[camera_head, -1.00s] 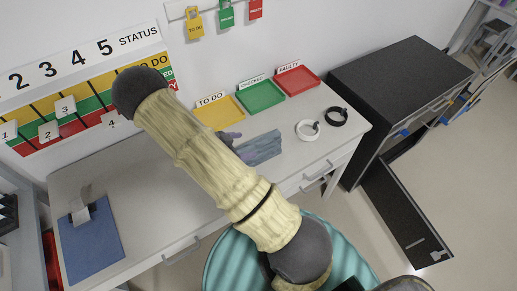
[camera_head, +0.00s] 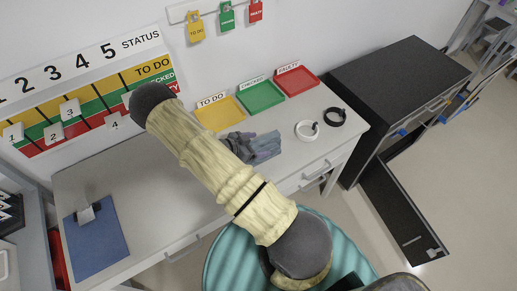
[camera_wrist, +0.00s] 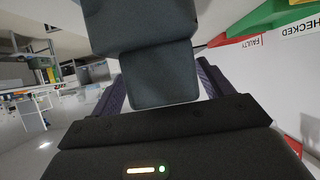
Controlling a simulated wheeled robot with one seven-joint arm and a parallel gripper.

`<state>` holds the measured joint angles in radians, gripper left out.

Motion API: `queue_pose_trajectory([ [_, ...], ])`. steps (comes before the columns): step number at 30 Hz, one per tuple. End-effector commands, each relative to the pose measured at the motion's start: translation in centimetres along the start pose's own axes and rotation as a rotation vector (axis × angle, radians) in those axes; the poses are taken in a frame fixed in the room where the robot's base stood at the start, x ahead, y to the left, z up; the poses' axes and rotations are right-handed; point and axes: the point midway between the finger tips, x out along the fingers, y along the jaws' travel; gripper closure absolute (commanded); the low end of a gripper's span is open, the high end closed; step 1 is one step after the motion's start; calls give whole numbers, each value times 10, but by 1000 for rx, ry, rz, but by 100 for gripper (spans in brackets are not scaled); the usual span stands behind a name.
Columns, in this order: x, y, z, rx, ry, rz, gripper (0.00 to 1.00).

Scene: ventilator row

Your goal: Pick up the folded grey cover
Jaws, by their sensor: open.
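The folded grey cover (camera_head: 266,146) is a blue-grey, flat bundle on the white tabletop, in front of the green tray in the head view. My gripper (camera_head: 241,146) is low over the table at the cover's left side, partly hidden behind my pale sleeved arm. In the wrist view the two purple-grey fingers of my gripper (camera_wrist: 162,88) stand apart. A dark grey shape in two parts lies ahead between them; I cannot tell whether it is the cover. Contact between fingers and cover cannot be made out.
Yellow (camera_head: 219,114), green (camera_head: 261,97) and red (camera_head: 297,82) trays stand along the wall behind the cover. A white ring (camera_head: 306,131) and a black ring (camera_head: 335,117) lie to its right. A blue clipboard (camera_head: 97,241) lies far left. A dark cabinet (camera_head: 395,75) stands right.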

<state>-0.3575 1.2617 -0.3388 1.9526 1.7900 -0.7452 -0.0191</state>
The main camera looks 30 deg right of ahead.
Motion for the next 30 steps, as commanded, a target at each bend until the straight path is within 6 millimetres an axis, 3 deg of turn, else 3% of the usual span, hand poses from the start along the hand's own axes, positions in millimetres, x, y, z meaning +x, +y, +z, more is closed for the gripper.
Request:
queue_pose_trajectory([
  [4, 9, 0, 0, -1, 0, 0, 21],
  [19, 9, 0, 0, 0, -1, 0, 21],
  [28, 9, 0, 0, 0, -1, 0, 78],
  [30, 9, 0, 0, 0, -1, 0, 79],
])
